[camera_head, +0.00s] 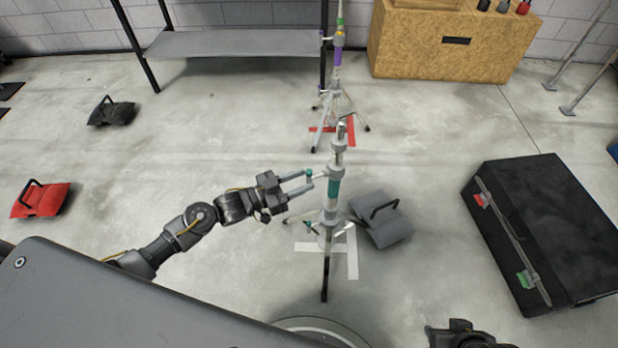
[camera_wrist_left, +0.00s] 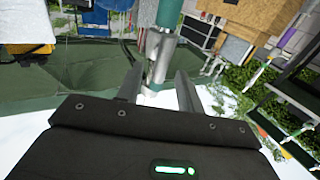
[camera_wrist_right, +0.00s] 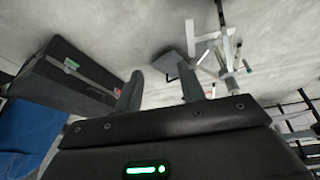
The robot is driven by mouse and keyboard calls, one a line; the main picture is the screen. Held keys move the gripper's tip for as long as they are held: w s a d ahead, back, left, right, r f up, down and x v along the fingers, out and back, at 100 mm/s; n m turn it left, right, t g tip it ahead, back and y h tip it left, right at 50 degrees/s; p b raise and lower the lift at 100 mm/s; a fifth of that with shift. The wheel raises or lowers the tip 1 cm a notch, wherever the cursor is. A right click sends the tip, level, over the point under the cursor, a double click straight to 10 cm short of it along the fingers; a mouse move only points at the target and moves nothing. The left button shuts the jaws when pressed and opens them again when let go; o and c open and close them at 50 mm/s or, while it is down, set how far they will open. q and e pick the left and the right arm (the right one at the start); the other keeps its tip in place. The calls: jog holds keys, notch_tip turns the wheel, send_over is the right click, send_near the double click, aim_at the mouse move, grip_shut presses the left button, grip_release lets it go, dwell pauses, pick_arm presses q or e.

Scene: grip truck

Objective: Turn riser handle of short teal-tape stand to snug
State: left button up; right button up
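The short stand with teal tape (camera_head: 333,188) stands upright in the middle of the head view, its legs on the floor. Its riser handle (camera_head: 309,174), with a teal tip, points left from the collar. My left gripper (camera_head: 311,180) is at the handle, one finger on either side of it, with a gap between the fingers. In the left wrist view the stand's tube (camera_wrist_left: 160,55) and the handle's teal end (camera_wrist_left: 151,88) show between the parted fingers; contact cannot be told. My right gripper (camera_wrist_right: 160,88) is open and empty, away from the stand.
A grey sandbag (camera_head: 380,222) lies right of the stand's base, by white floor tape (camera_head: 352,262). A black case (camera_head: 550,230) is at the right. A taller purple-tape stand (camera_head: 337,55) is behind. A shelf (camera_head: 235,43) and wooden box (camera_head: 440,45) line the wall.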

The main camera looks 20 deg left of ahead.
aim_at(317, 176)
pick_arm(q)
jog(key=shift+x, duration=1.5)
grip_shut()
